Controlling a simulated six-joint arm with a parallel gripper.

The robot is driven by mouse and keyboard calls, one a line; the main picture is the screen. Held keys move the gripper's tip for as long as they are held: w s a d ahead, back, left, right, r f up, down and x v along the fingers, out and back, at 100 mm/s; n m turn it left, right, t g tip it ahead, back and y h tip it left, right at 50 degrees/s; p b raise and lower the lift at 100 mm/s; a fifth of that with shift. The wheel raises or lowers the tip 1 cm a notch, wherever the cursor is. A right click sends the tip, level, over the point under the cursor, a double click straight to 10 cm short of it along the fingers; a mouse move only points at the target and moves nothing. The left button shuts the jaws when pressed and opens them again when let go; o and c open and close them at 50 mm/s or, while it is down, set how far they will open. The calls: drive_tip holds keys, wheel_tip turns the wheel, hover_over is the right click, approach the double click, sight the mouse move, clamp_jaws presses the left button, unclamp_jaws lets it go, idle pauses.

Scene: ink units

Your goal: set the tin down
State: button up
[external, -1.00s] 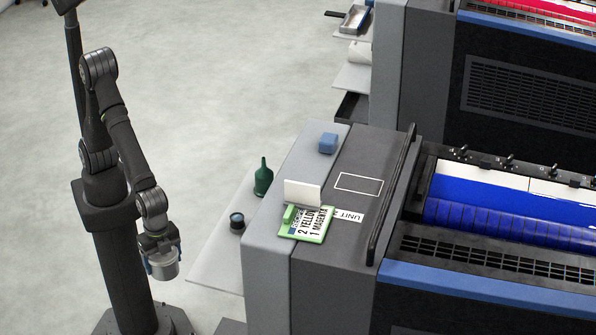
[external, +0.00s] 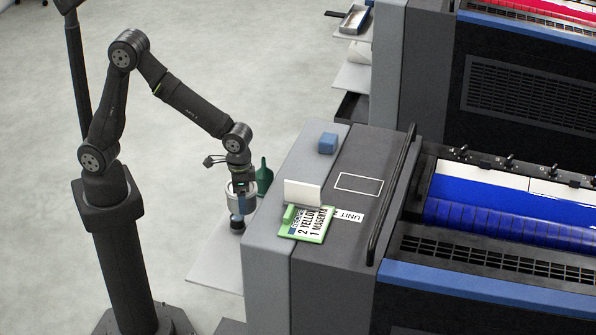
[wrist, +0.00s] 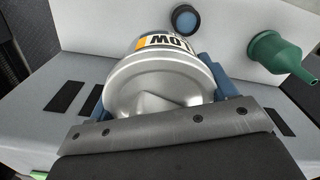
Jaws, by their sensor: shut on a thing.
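The tin (external: 249,203) is a silver can, partly hidden by my gripper in the external view. My gripper (external: 240,203) has its blue fingers on either side of it, beside the press's grey end. In the wrist view the tin (wrist: 150,88) fills the middle, between the blue fingers of my gripper (wrist: 155,92). Its label is white and orange with large dark letters. The pale side shelf (external: 215,272) lies below. I cannot tell how far the tin is from the shelf.
A green funnel (external: 265,176) stands just behind my gripper, and also shows in the wrist view (wrist: 277,54). A dark round pot (external: 238,228) sits on the shelf close below the gripper. The shelf's front part is clear. A green-edged card and blue block (external: 328,143) lie on the press.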

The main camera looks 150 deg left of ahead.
drive_tip(key=s+a+n, duration=0.4)
drive_tip(key=s+a, duration=0.2)
drive_tip(key=s, duration=0.3)
drive_tip(key=shift+w+a+f, duration=0.1)
drive_tip(key=shift+a+f, duration=0.05)
drive_tip(key=shift+f, duration=3.1)
drive_tip(key=shift+a+f, duration=0.1)
drive_tip(key=shift+f, duration=3.15)
drive_tip(key=shift+f, duration=0.15)
drive_tip(key=o, duration=1.3)
drive_tip(key=shift+o, duration=0.2)
wheel_tip(320, 180, up, 12)
